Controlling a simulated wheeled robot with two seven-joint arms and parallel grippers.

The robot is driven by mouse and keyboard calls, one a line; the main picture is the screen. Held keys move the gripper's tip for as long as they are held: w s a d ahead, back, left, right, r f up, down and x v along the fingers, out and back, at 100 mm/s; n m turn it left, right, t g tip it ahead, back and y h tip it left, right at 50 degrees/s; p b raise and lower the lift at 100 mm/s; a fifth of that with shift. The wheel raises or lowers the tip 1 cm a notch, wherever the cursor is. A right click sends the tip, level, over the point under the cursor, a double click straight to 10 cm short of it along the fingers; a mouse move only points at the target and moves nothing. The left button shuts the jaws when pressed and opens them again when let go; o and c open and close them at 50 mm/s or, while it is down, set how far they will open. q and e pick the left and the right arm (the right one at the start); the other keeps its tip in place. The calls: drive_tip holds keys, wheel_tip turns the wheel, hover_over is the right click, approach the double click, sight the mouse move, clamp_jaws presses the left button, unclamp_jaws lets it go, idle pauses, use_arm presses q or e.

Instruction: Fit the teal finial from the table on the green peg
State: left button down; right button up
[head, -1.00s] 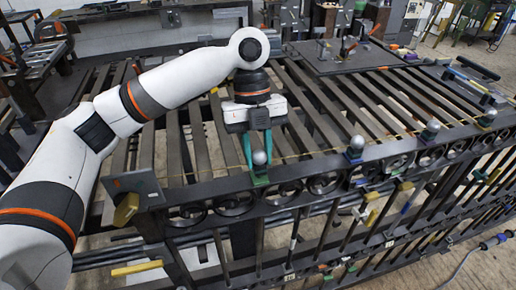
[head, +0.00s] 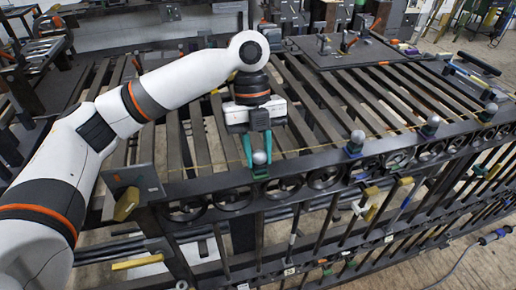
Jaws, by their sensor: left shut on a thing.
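My left gripper (head: 258,160) points down at the gate's near top rail, its two teal fingers shut around a finial (head: 260,157) with a grey ball top. A green piece (head: 260,173) shows directly below the ball, at the rail. I cannot tell whether it is the finial's collar or the green peg, nor whether the finial is seated. The fingers hide the finial's sides. My right gripper is not in view.
The gate (head: 322,158) has scroll rings and bars below. A grey plate (head: 135,181) with an ochre knob (head: 127,204) is left. A dark board (head: 345,58) with tools lies behind.

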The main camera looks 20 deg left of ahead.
use_arm(q)
drive_tip(key=c, duration=1)
unclamp_jaws()
drive_tip(key=shift+c, duration=0.2)
drive_tip(key=v, duration=1.2)
